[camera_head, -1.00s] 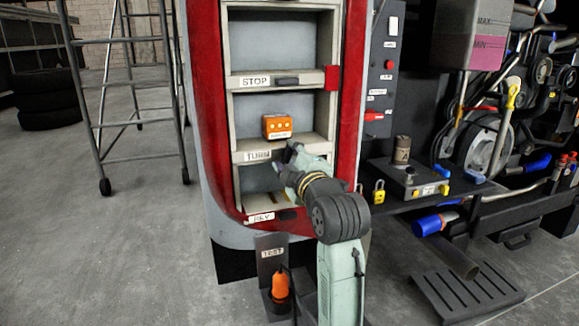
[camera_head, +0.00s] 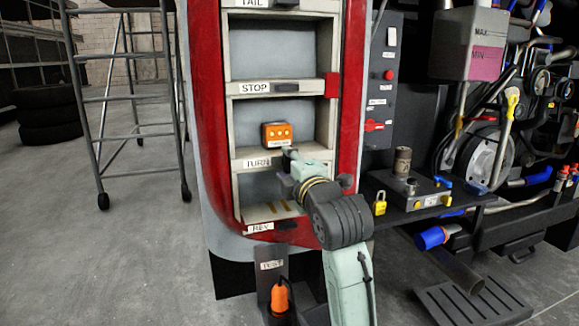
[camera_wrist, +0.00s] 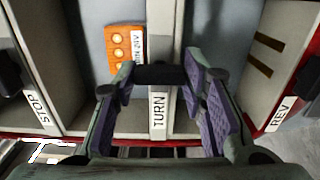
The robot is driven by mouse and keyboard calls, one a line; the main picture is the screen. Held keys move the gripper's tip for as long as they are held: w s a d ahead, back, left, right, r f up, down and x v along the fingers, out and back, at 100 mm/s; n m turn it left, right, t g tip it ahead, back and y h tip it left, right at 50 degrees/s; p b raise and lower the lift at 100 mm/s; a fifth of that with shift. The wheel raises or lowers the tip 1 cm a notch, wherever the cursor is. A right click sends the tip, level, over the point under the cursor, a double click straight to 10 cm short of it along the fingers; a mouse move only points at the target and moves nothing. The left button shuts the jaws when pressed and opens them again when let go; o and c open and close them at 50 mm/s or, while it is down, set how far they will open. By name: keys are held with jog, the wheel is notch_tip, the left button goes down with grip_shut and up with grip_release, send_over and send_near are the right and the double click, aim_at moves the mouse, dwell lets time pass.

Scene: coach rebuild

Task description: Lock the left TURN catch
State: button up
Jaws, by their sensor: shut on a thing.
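The TURN catch is a black bar (camera_wrist: 160,75) on the shelf edge just above the TURN label (camera_wrist: 158,112) in the wrist view. My gripper (camera_wrist: 162,88) is shut on it, with one purple-padded finger at each end of the bar. In the head view my gripper (camera_head: 289,157) is at the TURN shelf edge, right of the TURN label (camera_head: 257,163), and mostly hides the catch. An orange lamp block (camera_head: 278,134) sits on the shelf just behind it. It also shows in the wrist view (camera_wrist: 118,45).
The STOP catch (camera_head: 288,88) is on the shelf edge above, and the REV catch (camera_head: 287,225) is below. A red block (camera_head: 331,86) is at the right frame. A bench with tools (camera_head: 410,195) stands to the right, a ladder (camera_head: 130,100) to the left.

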jog(key=o, duration=1.2)
jog(key=shift+c, duration=0.2)
jog(key=v, duration=1.2)
